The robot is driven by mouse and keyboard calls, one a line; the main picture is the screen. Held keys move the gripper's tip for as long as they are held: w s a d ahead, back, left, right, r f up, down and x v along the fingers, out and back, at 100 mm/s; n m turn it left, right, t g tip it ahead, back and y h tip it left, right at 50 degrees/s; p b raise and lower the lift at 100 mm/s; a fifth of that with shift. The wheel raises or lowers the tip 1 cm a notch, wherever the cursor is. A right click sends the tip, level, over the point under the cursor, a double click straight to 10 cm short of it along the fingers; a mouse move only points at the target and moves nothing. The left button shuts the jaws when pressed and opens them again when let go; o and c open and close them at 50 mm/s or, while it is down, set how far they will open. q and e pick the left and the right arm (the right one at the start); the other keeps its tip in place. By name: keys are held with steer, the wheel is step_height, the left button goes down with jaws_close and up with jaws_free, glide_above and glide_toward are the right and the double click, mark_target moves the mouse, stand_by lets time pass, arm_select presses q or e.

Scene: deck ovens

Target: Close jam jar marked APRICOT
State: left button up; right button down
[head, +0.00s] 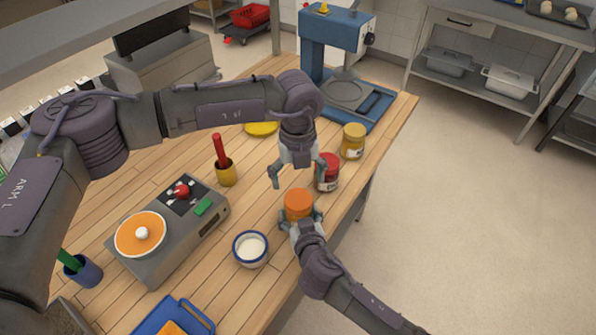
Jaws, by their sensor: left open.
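A jar with an orange top (298,201) stands near the table's right edge. I cannot read its label from here, nor tell how its lid sits. My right gripper (301,219) comes from the front, with its fingers on both sides of this jar's lower body, shut on it. My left gripper (299,180) points down just behind the orange-topped jar, open and empty, with its fingers spread. A red-lidded jar (328,164) stands just behind and to the right of the orange one. A yellow-lidded jar (354,133) stands farther back.
A white bowl with a blue rim (250,249) stands left of my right gripper. A grey device with an orange disc (140,234) and a yellow cup with a red-handled tool (226,172) stand farther left. A blue machine (334,32) stands at the back.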

mark_target(299, 199)
arm_select(q)
steer(key=shift+f, duration=3.15)
arm_select(e)
steer(key=shift+f, duration=0.1)
arm_select(q)
steer(key=c, duration=1.2)
steer(key=m, duration=1.9)
steer(key=shift+m, duration=0.3)
steer(key=m, duration=0.4)
steer(key=shift+f+m, duration=0.1)
steer(key=shift+m, duration=0.3)
steer(key=o, duration=1.4)
steer(key=shift+c, duration=0.2)
